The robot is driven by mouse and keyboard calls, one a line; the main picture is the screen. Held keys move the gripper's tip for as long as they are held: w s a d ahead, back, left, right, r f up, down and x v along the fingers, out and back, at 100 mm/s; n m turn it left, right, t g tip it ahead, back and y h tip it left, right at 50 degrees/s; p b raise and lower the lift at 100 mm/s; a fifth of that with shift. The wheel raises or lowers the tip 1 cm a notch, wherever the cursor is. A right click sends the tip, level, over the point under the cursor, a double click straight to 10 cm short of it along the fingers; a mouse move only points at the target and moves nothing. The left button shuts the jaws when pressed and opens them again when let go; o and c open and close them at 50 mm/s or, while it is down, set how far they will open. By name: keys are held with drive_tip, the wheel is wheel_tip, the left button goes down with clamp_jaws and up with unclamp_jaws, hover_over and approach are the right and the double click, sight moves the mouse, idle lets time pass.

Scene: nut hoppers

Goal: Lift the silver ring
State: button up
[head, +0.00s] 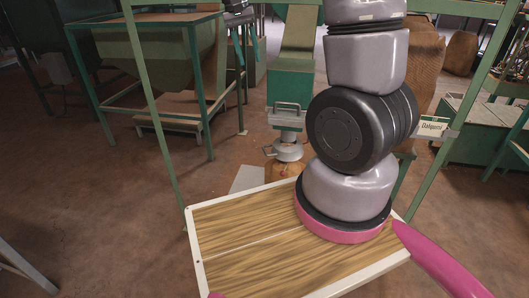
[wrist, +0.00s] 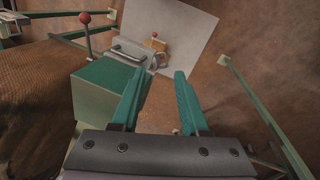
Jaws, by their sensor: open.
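A small silver ring-like part (wrist: 160,60) shows in the wrist view beside a small wooden block (wrist: 155,43), under the mouth of a green hopper. Its exact outline is too small to tell. In the head view a silver round piece (head: 289,152) sits below the hopper's outlet, above a brown wooden form (head: 285,171); I cannot tell whether it is the same ring. My gripper (wrist: 159,74) is open, its two teal fingers apart with nothing between them. In the picture the ring lies just beyond the fingertips, apart from them.
The green hopper (wrist: 105,88) stands close to the left finger, with a metal handle (wrist: 129,52) and a red-knobbed lever (wrist: 84,18). A pale panel (wrist: 190,40) lies behind the ring. Green frame posts (head: 157,110) stand around.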

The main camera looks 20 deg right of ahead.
sight(264, 150)
drive_tip(key=w+a+f+n+g+h, duration=0.1)
drive_tip(key=w+f+h, duration=0.3)
drive_tip(key=f, duration=0.7)
drive_tip(key=w+f+g+h, duration=0.1)
drive_tip(key=w+f+h, duration=0.35)
drive_tip(key=f, duration=0.65)
wheel_tip(264, 150, down, 23)
drive_tip(key=n+t+h, duration=0.5)
drive_tip(key=t+h, duration=0.1)
drive_tip(key=h, duration=0.1)
drive_tip(key=d, duration=0.3)
drive_tip(key=w+d, duration=0.1)
drive_tip(key=d, duration=0.6)
drive_tip(key=shift+w+r, duration=0.35)
drive_tip(key=shift+w, duration=0.05)
clamp_jaws()
